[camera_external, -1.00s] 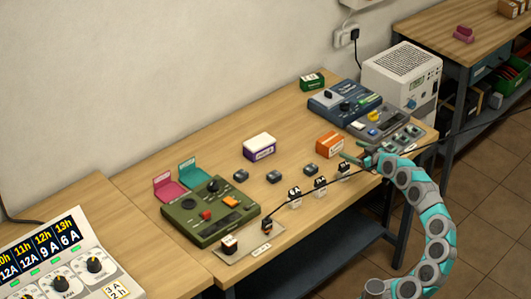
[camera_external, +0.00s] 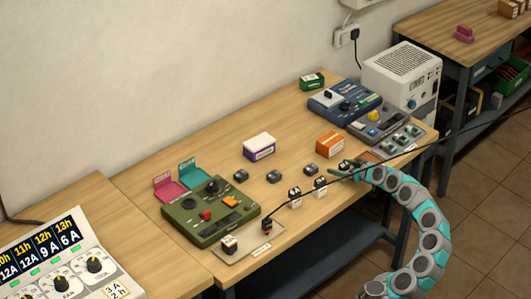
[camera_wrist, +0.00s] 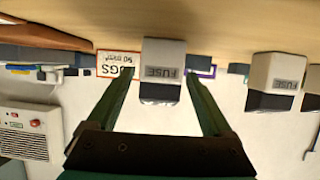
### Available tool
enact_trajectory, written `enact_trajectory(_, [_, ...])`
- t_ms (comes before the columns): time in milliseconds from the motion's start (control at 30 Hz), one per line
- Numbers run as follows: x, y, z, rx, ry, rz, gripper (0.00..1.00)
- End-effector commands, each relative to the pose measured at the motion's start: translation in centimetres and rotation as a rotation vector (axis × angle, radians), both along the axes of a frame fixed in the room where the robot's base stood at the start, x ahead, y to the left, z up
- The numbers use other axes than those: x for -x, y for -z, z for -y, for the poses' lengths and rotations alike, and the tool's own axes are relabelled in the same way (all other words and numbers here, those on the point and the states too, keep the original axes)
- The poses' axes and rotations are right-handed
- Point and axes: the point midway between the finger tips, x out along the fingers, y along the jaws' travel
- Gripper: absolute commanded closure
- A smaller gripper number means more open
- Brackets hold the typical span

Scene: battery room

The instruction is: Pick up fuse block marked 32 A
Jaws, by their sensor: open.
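Three black-and-white fuse blocks stand in a row near the table's front edge: the left one (camera_external: 294,197), the middle one (camera_external: 320,187) and the right one (camera_external: 346,164), partly covered by my gripper (camera_external: 347,171). In the wrist view, which is upside down, one fuse block (camera_wrist: 163,62) marked FUSE shows between my open fingertips (camera_wrist: 158,76), with a gap on each side. A second fuse block (camera_wrist: 284,75) marked FUSE is to its right, outside the fingers. No 32 A marking is readable in either view.
Small dark grey blocks (camera_external: 274,176) stand behind the row. An orange-and-white box (camera_external: 330,144) is behind my gripper. A green device (camera_external: 205,212) is at left. A grey panel (camera_external: 395,137) is at right.

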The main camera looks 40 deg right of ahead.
Motion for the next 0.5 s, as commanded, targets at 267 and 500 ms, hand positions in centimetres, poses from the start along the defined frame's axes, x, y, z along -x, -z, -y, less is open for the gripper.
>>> enact_trajectory(267, [-1.72,0.76,0.11,-0.001,0.0,-0.002,0.15])
enact_trajectory(500, [-1.68,0.71,0.1,-0.001,0.0,-0.001,0.32])
